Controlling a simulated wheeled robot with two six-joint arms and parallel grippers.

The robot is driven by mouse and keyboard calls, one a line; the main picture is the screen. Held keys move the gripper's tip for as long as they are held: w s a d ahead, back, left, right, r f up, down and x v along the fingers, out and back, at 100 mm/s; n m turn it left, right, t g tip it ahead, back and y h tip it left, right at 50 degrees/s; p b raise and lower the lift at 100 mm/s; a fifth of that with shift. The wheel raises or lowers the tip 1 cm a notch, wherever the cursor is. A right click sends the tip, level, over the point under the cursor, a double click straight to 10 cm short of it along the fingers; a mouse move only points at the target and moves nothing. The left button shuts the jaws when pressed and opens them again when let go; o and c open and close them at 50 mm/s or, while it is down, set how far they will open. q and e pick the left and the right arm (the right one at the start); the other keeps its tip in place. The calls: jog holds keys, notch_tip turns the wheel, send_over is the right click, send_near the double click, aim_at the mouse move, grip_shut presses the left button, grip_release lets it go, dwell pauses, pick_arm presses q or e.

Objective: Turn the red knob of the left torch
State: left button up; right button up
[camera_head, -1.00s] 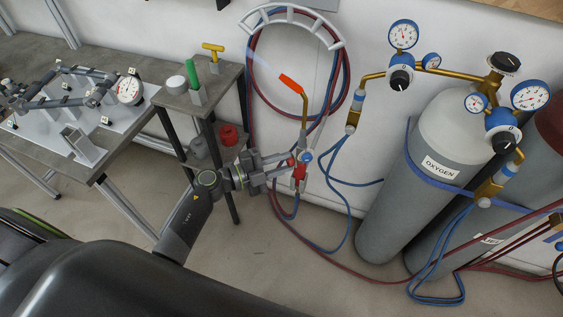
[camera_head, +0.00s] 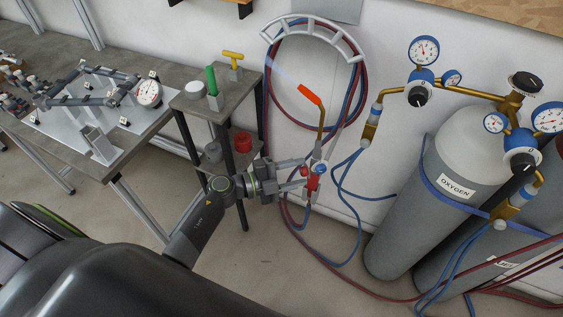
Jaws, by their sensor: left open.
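The torch (camera_head: 321,125) stands upright in front of the wall, with a brass neck and an orange tip (camera_head: 310,94). A faint pale-blue streak extends up and left from the tip. Red parts (camera_head: 312,183) and a blue knob (camera_head: 320,169) show on its lower body. The red knob is small and partly hidden by the fingers. My left gripper (camera_head: 304,173) is open, its fingers pointing right at the torch's valve area. I cannot tell whether they touch the red knob. My right gripper is out of view.
A small stand (camera_head: 224,107) with a green-handled tool and yellow T-handle is left of the torch. Red and blue hoses hang from a wall rack (camera_head: 312,30) and loop below the torch. The oxygen cylinder (camera_head: 415,215) with gauges stands to the right. A workbench (camera_head: 85,165) is at left.

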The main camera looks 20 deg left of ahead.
pick_arm(q)
jog(key=f+b+v, duration=0.1)
jog(key=b+v, duration=0.3)
jog(key=v, duration=1.3)
jog(key=shift+s+r, duration=0.2)
jog(key=shift+r, duration=0.3)
